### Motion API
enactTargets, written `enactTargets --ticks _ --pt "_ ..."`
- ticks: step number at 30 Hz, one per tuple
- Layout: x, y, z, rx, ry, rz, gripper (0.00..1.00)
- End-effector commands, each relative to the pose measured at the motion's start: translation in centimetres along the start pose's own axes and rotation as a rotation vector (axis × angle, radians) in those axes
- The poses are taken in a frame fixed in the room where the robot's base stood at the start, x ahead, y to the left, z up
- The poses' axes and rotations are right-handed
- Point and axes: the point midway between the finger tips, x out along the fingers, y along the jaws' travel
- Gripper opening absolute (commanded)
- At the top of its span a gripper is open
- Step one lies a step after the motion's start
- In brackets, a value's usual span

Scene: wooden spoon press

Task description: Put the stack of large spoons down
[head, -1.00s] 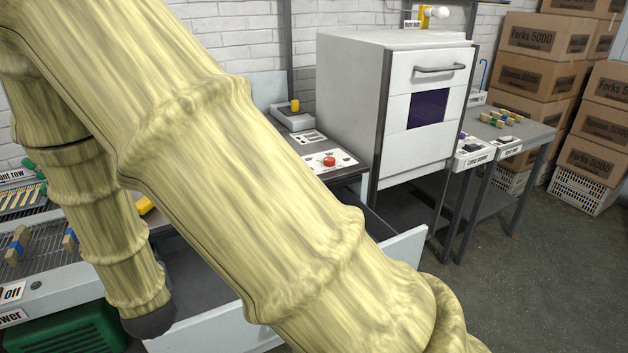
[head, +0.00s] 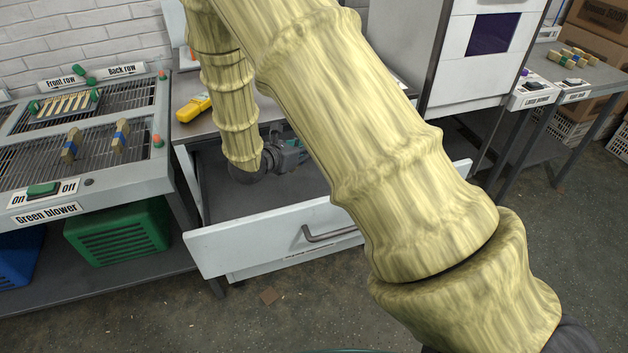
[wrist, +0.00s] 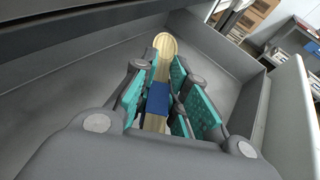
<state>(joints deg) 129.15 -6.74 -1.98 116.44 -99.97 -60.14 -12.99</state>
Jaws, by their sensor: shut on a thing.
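The stack of large spoons (wrist: 165,50) shows in the wrist view as pale wood with a rounded end and a blue band around its middle. My gripper (head: 292,155) is shut on the stack, with its teal pads on either side of the blue band. In the head view my gripper is low inside the open drawer (head: 225,248), under the table. The spoons cannot be made out there. The wrist view shows the grey drawer floor (wrist: 60,85) below and around the spoons. I cannot tell whether the stack touches it.
A yellow device (head: 193,107) lies on the table above the drawer. At left stands a grated blower bench (head: 140,185) with two banded wooden stacks, and a green crate (head: 118,232) below. A white cabinet (head: 480,75) stands at right. The drawer walls surround my gripper closely.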

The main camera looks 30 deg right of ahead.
Motion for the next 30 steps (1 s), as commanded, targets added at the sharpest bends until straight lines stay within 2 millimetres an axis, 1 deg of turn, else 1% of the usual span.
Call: enactTargets --ticks 1,3,6,11,18,21,30 --pt "1.0 -0.5 -0.3 0.021 0.004 -0.046 0.0" --pt "1.9 -1.2 -0.5 0.046 0.009 -0.1 0.0" --pt "2.8 -1.9 -0.9 0.07 0.016 -0.153 0.0" --pt "3.5 -2.4 -1.5 0.087 0.022 -0.188 0.0" --pt "4.8 -2.4 -4.6 0.086 0.024 -0.19 0.0" --pt "5.1 -2.3 -5.6 0.087 0.022 -0.188 0.0" --pt "5.7 -2.3 -7.0 0.087 0.022 -0.188 0.0"
